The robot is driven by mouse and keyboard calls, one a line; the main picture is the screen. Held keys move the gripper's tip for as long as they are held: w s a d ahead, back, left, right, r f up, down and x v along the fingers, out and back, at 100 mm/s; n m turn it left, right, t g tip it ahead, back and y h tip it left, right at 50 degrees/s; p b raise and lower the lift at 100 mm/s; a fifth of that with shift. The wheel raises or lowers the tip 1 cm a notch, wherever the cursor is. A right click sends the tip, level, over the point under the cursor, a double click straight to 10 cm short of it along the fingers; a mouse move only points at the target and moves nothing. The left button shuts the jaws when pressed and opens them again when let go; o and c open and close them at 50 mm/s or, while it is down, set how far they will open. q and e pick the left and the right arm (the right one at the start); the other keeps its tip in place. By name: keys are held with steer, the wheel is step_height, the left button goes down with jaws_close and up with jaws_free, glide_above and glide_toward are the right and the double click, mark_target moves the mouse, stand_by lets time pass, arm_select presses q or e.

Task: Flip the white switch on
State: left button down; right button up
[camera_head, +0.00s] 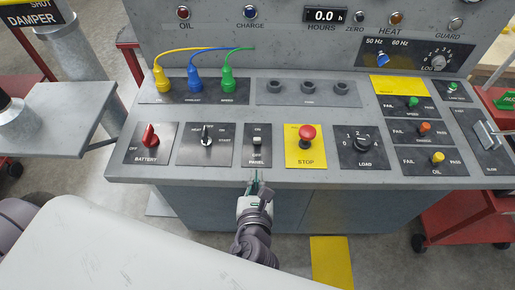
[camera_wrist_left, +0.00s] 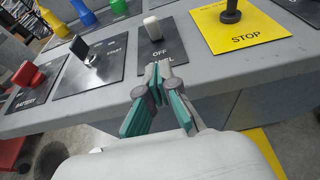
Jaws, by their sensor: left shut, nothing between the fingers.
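The small white switch (camera_head: 257,141) sits on the dark PANEL plate of the grey console, between the ON label above it and the OFF label below. In the left wrist view the white switch (camera_wrist_left: 152,26) stands out from its plate above the OFF label; I cannot tell surely which way it is set. My left gripper (camera_head: 254,178) is just in front of the console's front edge, below the switch and apart from it. In the left wrist view my left gripper (camera_wrist_left: 158,70) has its fingertips together with nothing between them. My right gripper is not in view.
The red BATTERY knob (camera_head: 150,136) and the black START key switch (camera_head: 207,141) are left of the switch. The red STOP button (camera_head: 308,134) is close on its right, with the LOAD knob (camera_head: 364,142) beyond. Yellow, blue and green plugs (camera_head: 195,78) stand behind.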

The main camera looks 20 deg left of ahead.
mark_target(258, 142)
arm_select(q)
steer(key=x, duration=0.4)
steer(key=shift+w+r, duration=0.1)
steer(key=shift+w+a+r+p, duration=0.2)
steer(key=shift+w+p, duration=0.1)
steer(key=shift+w, duration=0.35)
steer(key=shift+w+a+r+p, duration=0.25)
steer(key=shift+w+p, duration=0.1)
steer(key=shift+w, duration=0.35)
steer(key=shift+w+a+r+p, duration=0.2)
steer(key=shift+w+p, duration=0.1)
steer(key=shift+w, duration=0.35)
steer(key=shift+w, duration=0.1)
